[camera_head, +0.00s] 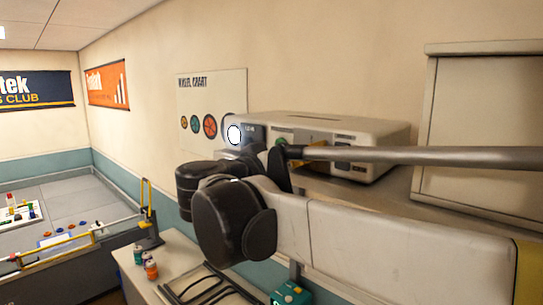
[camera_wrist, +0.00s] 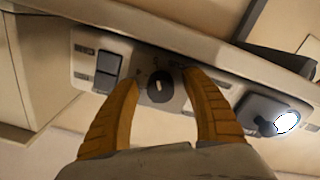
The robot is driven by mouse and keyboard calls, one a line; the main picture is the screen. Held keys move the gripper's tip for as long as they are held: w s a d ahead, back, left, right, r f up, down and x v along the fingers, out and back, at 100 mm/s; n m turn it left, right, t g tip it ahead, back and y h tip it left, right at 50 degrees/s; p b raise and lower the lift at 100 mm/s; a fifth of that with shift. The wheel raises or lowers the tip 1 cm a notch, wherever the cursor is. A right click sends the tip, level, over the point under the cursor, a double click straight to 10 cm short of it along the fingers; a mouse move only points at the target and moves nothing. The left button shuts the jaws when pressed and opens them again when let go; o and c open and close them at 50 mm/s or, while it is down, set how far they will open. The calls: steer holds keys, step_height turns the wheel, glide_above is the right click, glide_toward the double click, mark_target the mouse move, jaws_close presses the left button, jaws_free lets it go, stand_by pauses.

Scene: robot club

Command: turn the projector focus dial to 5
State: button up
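The white projector (camera_head: 376,133) stands on a shelf in the head view; my arm covers part of its front. In the wrist view the projector's front panel (camera_wrist: 212,94) appears tilted, with the dark round focus dial (camera_wrist: 160,88) near the middle. A small pale mark shows on the dial, but I cannot read its setting. My gripper (camera_wrist: 160,78) is open, its two orange fingers apart on either side of the dial in the picture. I cannot tell whether they touch it. In the head view the dial and most of the gripper are hidden or too small to make out.
The bright lens (camera_wrist: 286,122) is right of the dial in the wrist view; dark switches (camera_wrist: 107,68) are to its left. A large beige cabinet (camera_head: 486,140) stands right of the projector. Below is a table (camera_head: 180,256) with cans (camera_head: 150,268).

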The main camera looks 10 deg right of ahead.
steer(key=v, duration=1.2)
steer(key=s+d+f+n+g+y+b, duration=0.15)
steer(key=d+f+b, duration=0.25)
steer(key=f, duration=0.6)
steer(key=s+d+f+n+g+y+b, duration=0.1)
steer(key=d+f+y+b, duration=0.15)
steer(key=f+b, duration=0.45)
steer(key=s+d+f+n+g+y+b, duration=0.15)
steer(key=d+f, duration=0.35)
steer(key=f, duration=0.7)
steer(key=s+f+y+b, duration=0.3)
steer(key=f+b, duration=0.3)
steer(key=f, duration=0.6)
steer(key=s+a+f+y+b, duration=0.1)
steer(key=s+f+y+b, duration=0.2)
steer(key=f+b, duration=0.4)
steer(key=s+a+f+n+y+b, duration=0.1)
steer(key=s+f+y+b, duration=0.2)
steer(key=f, duration=1.3)
steer(key=b, duration=0.3)
steer(key=shift+f, duration=0.35)
steer(key=shift+a, duration=0.1)
